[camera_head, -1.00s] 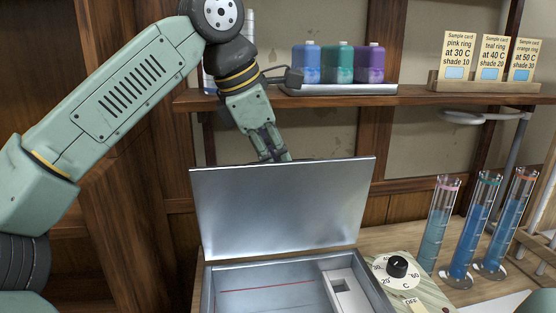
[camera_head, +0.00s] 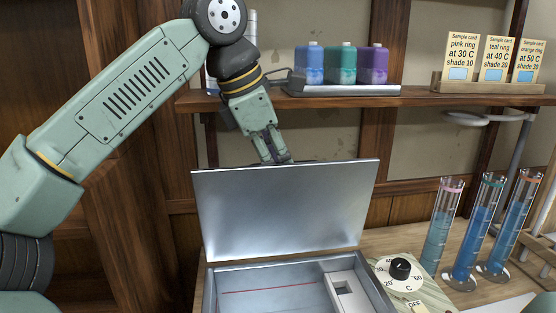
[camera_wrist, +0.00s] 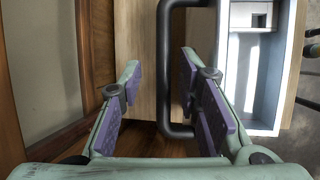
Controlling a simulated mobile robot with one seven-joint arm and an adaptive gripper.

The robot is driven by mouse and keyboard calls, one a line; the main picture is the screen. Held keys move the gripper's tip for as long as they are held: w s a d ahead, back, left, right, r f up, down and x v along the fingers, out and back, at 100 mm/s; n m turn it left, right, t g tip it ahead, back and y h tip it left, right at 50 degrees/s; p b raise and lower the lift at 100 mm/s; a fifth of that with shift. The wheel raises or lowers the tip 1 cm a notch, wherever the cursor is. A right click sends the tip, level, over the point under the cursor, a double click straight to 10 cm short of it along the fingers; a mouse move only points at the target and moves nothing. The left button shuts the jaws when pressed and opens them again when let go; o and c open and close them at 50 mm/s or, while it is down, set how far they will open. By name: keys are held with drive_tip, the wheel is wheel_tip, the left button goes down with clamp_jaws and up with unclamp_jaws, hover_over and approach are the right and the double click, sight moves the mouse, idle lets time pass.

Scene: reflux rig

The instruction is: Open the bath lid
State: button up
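The bath lid (camera_head: 285,212) is a flat grey metal panel. In the head view it stands raised, close to upright, along the back of the open bath (camera_head: 228,273). My gripper (camera_head: 273,161) is at the lid's top edge, with its fingertips partly hidden behind it. In the wrist view my gripper (camera_wrist: 160,62) has its two purple-padded fingers spread apart. The dark bar handle (camera_wrist: 165,90) runs between them, with a visible gap to the left finger. Contact with the right finger is unclear. The bath also shows in the wrist view (camera_wrist: 232,75).
A dial (camera_head: 399,267) sits right of the bath. Several blue-filled cylinders stand further right, including one with a pink ring (camera_head: 438,228). Above, a shelf (camera_head: 420,98) holds three coloured bottles and a card holder (camera_head: 487,85); my arm passes close to its left end.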

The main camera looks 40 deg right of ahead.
drive_tip(key=v, duration=1.2)
drive_tip(key=shift+c, duration=0.5)
